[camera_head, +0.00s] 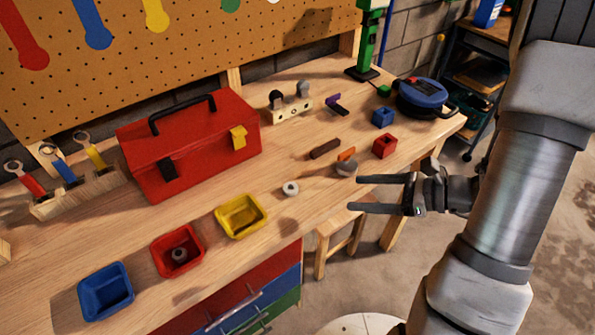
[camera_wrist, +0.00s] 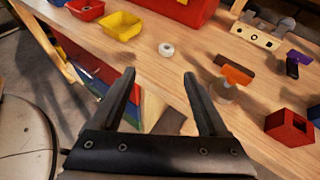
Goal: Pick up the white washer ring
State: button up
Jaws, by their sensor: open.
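The white washer ring (camera_head: 290,188) lies flat on the wooden workbench, right of the yellow bin (camera_head: 241,216). It also shows in the wrist view (camera_wrist: 166,49), beyond my fingertips and between their lines. My gripper (camera_head: 358,194) is open and empty, off the bench's front edge and to the right of the ring. In the wrist view its two fingers (camera_wrist: 160,75) are spread with nothing between them. The ring is in full view and apart from the gripper.
A red bin (camera_head: 157,243) holding a grey ring and a blue bin (camera_head: 84,293) stand left. A red toolbox (camera_head: 190,150) is behind. A dark brown block (camera_head: 325,149), a grey round item with an orange piece (camera_head: 345,168) and a red block (camera_head: 384,146) lie right. Bench around the ring is clear.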

send_near(287, 187)
jog(key=shift+a+f+m, duration=0.15)
jog(key=shift+a, duration=0.25)
jog(key=shift+a+f+m, duration=0.15)
jog(key=shift+a+f, duration=0.05)
jog(key=shift+a, duration=0.25)
jog(key=shift+t, duration=0.3)
jog(key=shift+x, duration=2.65)
jog(key=shift+w+d, duration=0.1)
grip_shut()
